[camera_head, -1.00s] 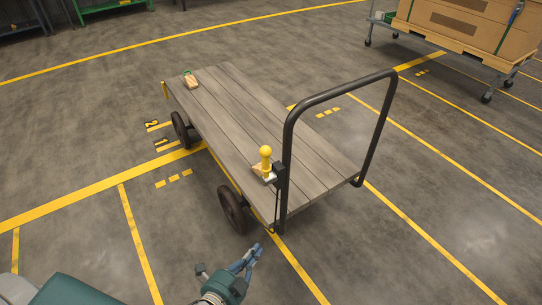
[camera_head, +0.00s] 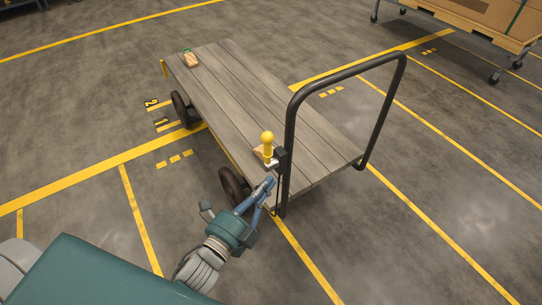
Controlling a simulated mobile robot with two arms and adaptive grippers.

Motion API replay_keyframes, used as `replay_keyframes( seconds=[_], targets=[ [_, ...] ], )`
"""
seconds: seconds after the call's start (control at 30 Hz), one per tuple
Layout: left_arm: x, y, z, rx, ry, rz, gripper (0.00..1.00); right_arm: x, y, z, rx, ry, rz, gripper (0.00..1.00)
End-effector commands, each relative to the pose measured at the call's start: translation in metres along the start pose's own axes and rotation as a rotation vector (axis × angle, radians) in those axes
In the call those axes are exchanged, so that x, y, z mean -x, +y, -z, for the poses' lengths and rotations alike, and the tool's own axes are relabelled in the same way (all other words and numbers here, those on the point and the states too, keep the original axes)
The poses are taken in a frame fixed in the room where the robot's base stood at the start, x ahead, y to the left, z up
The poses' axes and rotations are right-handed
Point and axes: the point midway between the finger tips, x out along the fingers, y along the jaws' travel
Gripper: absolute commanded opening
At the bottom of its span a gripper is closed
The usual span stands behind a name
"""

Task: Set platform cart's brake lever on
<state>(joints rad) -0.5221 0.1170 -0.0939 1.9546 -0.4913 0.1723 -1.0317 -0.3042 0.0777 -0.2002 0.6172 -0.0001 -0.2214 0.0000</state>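The platform cart (camera_head: 240,95) has a grey plank deck, dark wheels and a black tubular handle (camera_head: 289,125). The brake lever (camera_head: 267,139) has a yellow knob and stands roughly upright on a small bracket at the cart's near corner, beside the handle's left post. My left gripper (camera_head: 268,188) is just below the lever, in front of the cart's near corner and near the front wheel. It appears apart from the knob. Its fingers are seen from behind, so how far they are open is unclear. My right gripper is out of view.
A small wooden block with a green top (camera_head: 191,59) lies on the deck's far left corner. A wheeled cart with cardboard boxes (camera_head: 480,15) stands at the upper right. The grey floor with yellow lines (camera_head: 140,220) is clear around the platform cart.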

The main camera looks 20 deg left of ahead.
Motion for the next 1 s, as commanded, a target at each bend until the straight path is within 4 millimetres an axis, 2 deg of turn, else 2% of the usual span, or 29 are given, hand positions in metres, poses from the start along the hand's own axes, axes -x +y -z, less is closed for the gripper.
replay_keyframes(
  seconds=[0.2, 0.37, 0.5, 0.6, 1.0],
  targets=[
    [-0.049, -0.004, 0.0, -0.001, 0.0, 0.003, 0.0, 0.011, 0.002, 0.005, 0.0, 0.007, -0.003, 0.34],
    [-0.081, -0.003, 0.0, 0.0, 0.001, 0.002, 0.0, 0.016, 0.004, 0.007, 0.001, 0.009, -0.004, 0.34],
    [-0.085, -0.002, -0.023, -0.004, 0.0, -0.001, 0.0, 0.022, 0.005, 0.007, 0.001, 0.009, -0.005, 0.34],
    [-0.087, -0.001, -0.032, -0.001, 0.0, -0.001, 0.0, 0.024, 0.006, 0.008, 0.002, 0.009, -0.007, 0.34],
    [-0.088, 0.0, -0.039, 0.001, 0.0, -0.001, 0.0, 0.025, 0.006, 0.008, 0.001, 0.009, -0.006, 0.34]
  ],
)
